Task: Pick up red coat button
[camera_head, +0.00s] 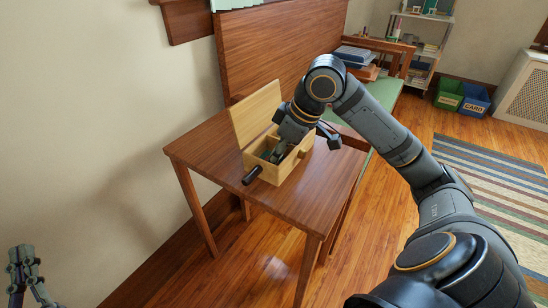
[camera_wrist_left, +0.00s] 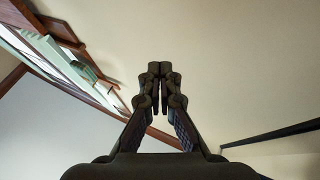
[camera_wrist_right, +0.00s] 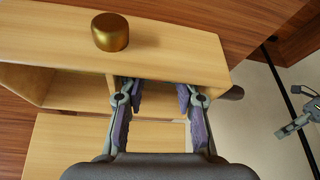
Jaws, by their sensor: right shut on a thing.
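I see no red coat button in any view. My right gripper (camera_head: 277,153) reaches down into an open wooden box (camera_head: 284,172) on the table. In the right wrist view its two fingers (camera_wrist_right: 160,90) stand apart, with their tips down inside a compartment of the box (camera_wrist_right: 190,60). Whatever lies between the tips is hidden by the fingers and the box walls. My left gripper (camera_head: 24,262) is far off at the lower left, by the wall. In the left wrist view its fingertips (camera_wrist_left: 160,70) meet, with nothing seen between them.
The box lid (camera_head: 256,114) stands up at the back. A brass knob (camera_wrist_right: 110,32) and a dark handle (camera_head: 252,175) stick out from the box. The brown table (camera_head: 200,150) is otherwise bare. A bench with a green seat (camera_head: 385,93) stands behind it.

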